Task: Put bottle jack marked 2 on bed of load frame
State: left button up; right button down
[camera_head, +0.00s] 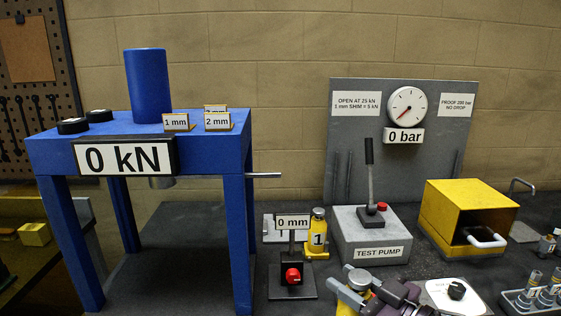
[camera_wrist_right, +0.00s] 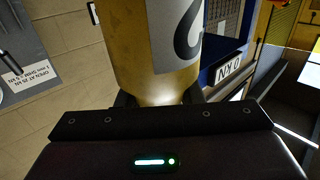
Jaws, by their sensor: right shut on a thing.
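The yellow bottle jack marked 2 (camera_wrist_right: 158,45) fills the upper middle of the right wrist view, with a dark 2 on its grey label. My right gripper (camera_head: 366,292) is shut on it at the bottom of the head view, where the gripper and arm hide most of the jack. The blue load frame (camera_head: 238,200) stands at the left, with a 0 kN sign (camera_head: 124,157) and a ram under its top. Its open space lies between the legs, with a dark bed (camera_head: 180,245) low down. My left gripper is not in view.
Bottle jack marked 1 (camera_head: 317,235) and a 0 mm gauge with a red knob (camera_head: 292,275) stand between the frame and my right gripper. A test pump (camera_head: 368,247) and yellow box (camera_head: 463,205) stand farther right. Shim blocks (camera_head: 217,121) sit on the frame top.

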jog(key=s+f+m+h, duration=0.1)
jog(key=s+f+m+t+h, duration=0.1)
jog(key=f, duration=0.1)
jog(key=s+d+f+m+t+h, duration=0.1)
jog(key=f, duration=0.1)
jog(key=shift+s+f+h, duration=0.1)
jog(key=shift+h, duration=0.2)
jog(key=s+d+f+m+t+h, duration=0.2)
jog(key=s+d+f+m+h, duration=0.3)
jog(key=s+d+f+h, duration=0.1)
notch_tip(320, 180, down, 3)
jog(key=shift+s+t+h, duration=0.4)
jog(key=shift+s+h, duration=0.5)
jog(key=shift+h, duration=0.3)
jog(key=shift+d, duration=0.15)
